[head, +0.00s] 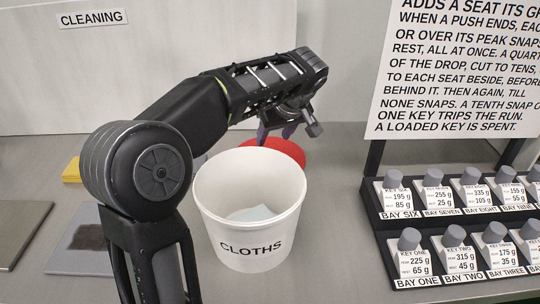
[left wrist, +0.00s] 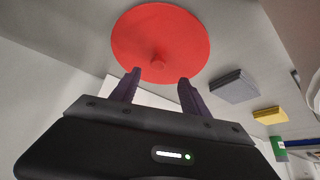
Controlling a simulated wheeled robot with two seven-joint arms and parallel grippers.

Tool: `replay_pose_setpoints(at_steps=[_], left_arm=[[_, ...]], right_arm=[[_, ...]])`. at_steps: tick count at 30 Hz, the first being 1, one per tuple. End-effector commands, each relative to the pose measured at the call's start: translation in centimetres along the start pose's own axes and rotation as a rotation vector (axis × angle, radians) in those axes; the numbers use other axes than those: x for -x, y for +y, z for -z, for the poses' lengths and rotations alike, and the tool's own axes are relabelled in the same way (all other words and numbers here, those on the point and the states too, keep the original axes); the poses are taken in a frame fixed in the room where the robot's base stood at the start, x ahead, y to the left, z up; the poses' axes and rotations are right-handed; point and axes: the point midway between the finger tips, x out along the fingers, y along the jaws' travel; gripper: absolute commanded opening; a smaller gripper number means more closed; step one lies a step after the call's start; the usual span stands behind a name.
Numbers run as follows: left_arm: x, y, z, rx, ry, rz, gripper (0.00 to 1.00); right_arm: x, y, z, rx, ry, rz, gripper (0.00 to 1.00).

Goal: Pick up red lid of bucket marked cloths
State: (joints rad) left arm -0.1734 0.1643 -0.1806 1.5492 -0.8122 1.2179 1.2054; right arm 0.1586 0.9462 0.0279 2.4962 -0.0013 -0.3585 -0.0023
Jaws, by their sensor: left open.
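The red lid (head: 286,148) lies flat on the counter just behind the white bucket marked CLOTHS (head: 250,247), which partly hides it. In the left wrist view the round lid (left wrist: 178,28) shows whole, with a small red knob (left wrist: 157,71) at its middle. My right gripper is out of view.
A rack of labelled grey-topped keys (head: 463,228) and a text board (head: 462,62) stand at the right. A yellow block (head: 72,171) lies at the left; a grey block (left wrist: 233,87) shows in the left wrist view. A CLEANING label (head: 93,18) is at the back.

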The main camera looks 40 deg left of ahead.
Motion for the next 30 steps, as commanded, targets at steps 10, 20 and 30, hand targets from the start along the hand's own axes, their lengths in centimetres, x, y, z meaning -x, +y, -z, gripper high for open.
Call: replay_pose_setpoints(at_steps=[10, 20, 30], left_arm=[[-2.4, 0.0, -0.1, -0.001, -0.001, 0.001, 0.54], [-2.7, 0.1, 0.0, -0.001, 0.0, -0.002, 0.54], [-6.6, 0.3, 0.0, -0.002, -0.001, 0.001, 0.54]], right_arm=[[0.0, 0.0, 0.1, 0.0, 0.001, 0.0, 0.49], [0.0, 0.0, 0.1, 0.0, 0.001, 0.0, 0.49], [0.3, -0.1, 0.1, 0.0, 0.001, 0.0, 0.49]])
